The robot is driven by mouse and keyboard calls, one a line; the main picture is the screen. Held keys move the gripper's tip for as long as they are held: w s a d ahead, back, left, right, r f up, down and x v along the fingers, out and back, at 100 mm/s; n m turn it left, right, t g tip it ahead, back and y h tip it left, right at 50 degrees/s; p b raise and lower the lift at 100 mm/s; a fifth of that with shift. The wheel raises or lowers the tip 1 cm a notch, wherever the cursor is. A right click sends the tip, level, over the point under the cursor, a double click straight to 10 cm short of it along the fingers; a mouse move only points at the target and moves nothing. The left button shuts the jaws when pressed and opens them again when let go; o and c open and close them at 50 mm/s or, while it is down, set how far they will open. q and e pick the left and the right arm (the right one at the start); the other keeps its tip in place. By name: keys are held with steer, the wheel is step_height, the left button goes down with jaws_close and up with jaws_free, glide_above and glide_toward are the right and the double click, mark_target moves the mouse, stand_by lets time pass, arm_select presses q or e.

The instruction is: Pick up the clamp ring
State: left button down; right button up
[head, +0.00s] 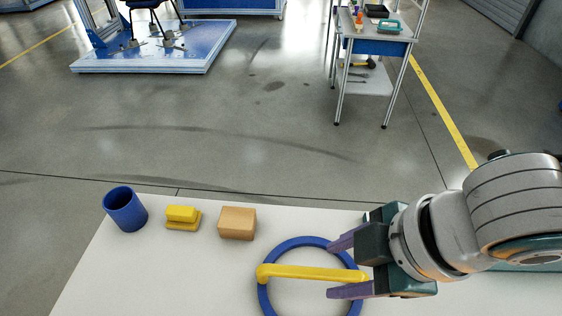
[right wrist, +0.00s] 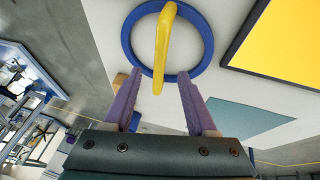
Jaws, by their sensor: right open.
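The clamp ring (head: 300,242) is a blue ring with a raised yellow bar handle (head: 305,272) across it. It lies on the white table in front of my right gripper. It also shows in the right wrist view (right wrist: 207,40), beyond the fingertips. My right gripper (head: 331,270) is open, with its two purple fingers on either side of the handle's right end. I cannot tell whether either finger touches the handle. The fingers hide part of the ring's right side in the head view. My left gripper is not in view.
On the white table (head: 180,275), a blue cup (head: 125,209), a yellow block (head: 183,217) and a tan block (head: 237,223) stand left of the ring. A dark-framed yellow panel (right wrist: 285,45) and a teal patch (right wrist: 235,118) show in the right wrist view.

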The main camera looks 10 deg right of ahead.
mark_target(318, 273)
steer(key=shift+w+a+f, duration=0.2)
steer(key=shift+a+f, duration=0.05)
steer(key=shift+f, duration=0.4)
steer(key=x, duration=0.2)
steer(key=b+x, duration=0.1)
steer(key=x, duration=0.1)
steer(key=shift+w+a+f, duration=0.1)
steer(key=shift+a+f, duration=0.05)
steer(key=shift+a, duration=0.15)
steer(key=shift+w+a+f, duration=0.1)
steer(key=shift+f, duration=0.1)
steer(key=shift+f+b, duration=0.25)
steer(key=shift+b, duration=0.05)
steer(key=c, duration=0.4)
jaws_close()
stand_by(0.6)
